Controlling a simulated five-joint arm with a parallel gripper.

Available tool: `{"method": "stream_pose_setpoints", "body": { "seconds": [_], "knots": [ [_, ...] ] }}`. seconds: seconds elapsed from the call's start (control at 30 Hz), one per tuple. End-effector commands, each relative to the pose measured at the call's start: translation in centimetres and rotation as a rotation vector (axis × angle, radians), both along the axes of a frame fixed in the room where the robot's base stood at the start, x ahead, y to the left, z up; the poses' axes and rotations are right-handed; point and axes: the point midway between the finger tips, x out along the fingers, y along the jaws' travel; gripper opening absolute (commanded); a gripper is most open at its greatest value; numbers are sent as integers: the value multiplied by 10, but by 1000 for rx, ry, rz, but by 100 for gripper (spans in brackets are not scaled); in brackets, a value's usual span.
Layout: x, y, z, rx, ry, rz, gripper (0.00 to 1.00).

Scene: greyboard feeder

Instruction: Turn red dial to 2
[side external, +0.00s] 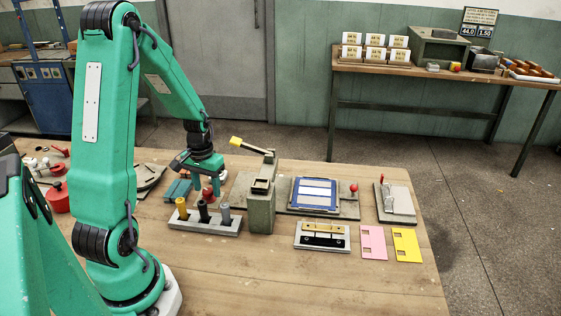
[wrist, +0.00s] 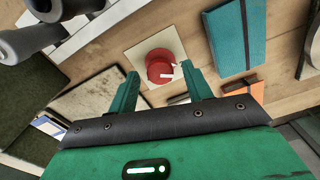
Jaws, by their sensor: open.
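The red dial (wrist: 160,68) sits on a pale square plate (wrist: 145,52) in the wrist view, with a small white mark on its right side. In the side external view a small red piece of it (side external: 208,192) shows just below my gripper (side external: 203,172). In the wrist view my gripper (wrist: 160,74) is open, with one green finger on each side of the dial in the picture. I cannot tell the height gap exactly, nor read any numbers on the plate.
A teal booklet-like block (wrist: 237,38) lies right of the dial in the wrist view. A rack with yellow, black and grey pegs (side external: 205,223) stands in front of the gripper. A grey-green press with a yellow-tipped lever (side external: 261,208) stands to the right. Pink (side external: 373,243) and yellow cards (side external: 408,246) lie farther right.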

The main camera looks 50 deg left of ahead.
Motion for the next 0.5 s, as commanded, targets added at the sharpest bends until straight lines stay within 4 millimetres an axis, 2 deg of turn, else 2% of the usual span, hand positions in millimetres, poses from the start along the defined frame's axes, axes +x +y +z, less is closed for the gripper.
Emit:
{"method": "stream_pose_setpoints", "body": {
  "seconds": [0.27,0.5],
  "knots": [
    [1,1,22,3,-3,0,50],
    [1,0,51,3,-4,0,50]
  ]
}}
